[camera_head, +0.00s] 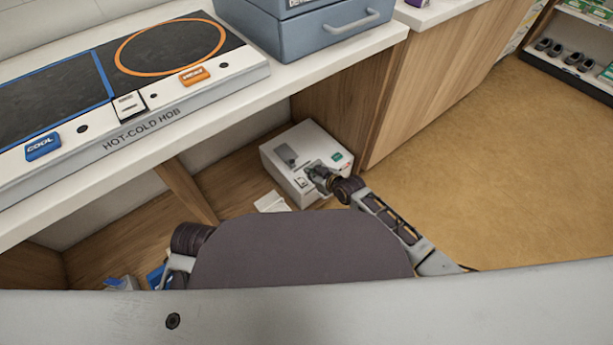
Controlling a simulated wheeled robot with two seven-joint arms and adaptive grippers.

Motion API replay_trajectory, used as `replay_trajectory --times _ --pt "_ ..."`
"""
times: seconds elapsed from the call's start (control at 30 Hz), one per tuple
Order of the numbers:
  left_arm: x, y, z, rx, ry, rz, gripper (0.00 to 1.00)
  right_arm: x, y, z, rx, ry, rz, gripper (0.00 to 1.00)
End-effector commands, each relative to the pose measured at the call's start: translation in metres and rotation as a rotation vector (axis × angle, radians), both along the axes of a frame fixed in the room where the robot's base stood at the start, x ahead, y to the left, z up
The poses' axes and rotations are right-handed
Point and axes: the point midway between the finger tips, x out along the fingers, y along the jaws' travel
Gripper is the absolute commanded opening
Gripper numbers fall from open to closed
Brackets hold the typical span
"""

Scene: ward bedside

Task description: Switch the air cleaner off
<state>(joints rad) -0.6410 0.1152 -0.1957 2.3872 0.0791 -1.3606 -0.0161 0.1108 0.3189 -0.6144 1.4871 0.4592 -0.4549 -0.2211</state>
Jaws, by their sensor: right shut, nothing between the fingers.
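A white box-shaped unit, which looks like the air cleaner (312,137), stands low under the counter's edge. Its top has a grey panel (286,154), a green label (337,157) and a small pale fitting (301,183) near its front corner. My right gripper (311,172) is shut and empty over the front part of that top. I cannot tell whether it touches the surface. The gripper hides part of the top, so the switch's position is unclear. Of my left arm only a dark joint and pale link show; its gripper is not visible.
A white counter above carries the hot-cold hob (140,140) and a blue-grey drawer box (310,35). A wooden cabinet side (420,80) stands close right of the unit. A white piece (272,202) lies in front. Tan floor (480,170) is clear at right.

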Motion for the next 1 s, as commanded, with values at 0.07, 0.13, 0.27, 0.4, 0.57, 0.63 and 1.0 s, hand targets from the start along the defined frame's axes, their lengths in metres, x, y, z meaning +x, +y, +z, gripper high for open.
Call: replay_trajectory --times 0.07,0.13,0.27,0.4,0.57,0.63,1.0 --pt "0.000 0.000 0.004 -0.004 -0.002 0.000 0.48 -0.001 0.000 -0.001 0.001 0.013 -0.006 0.00" --pt "-0.001 -0.001 0.004 -0.005 0.003 0.000 0.48 -0.002 -0.001 -0.003 0.000 0.028 -0.011 0.00" --pt "-0.003 -0.001 0.003 -0.004 0.011 0.000 0.48 -0.004 -0.002 -0.006 0.004 0.051 -0.022 0.00" --pt "-0.003 0.000 0.003 -0.004 0.014 0.000 0.48 -0.005 -0.003 -0.007 0.012 0.064 -0.032 0.00" --pt "-0.003 0.000 0.003 -0.004 0.014 0.000 0.48 -0.005 -0.003 -0.007 0.015 0.067 -0.035 0.00" --pt "-0.003 0.000 0.003 -0.004 0.014 0.000 0.48 -0.005 -0.003 -0.007 0.016 0.066 -0.035 0.00" --pt "-0.002 -0.002 -0.003 -0.011 0.006 0.001 0.48 -0.001 -0.001 -0.011 0.016 0.066 -0.035 0.00"
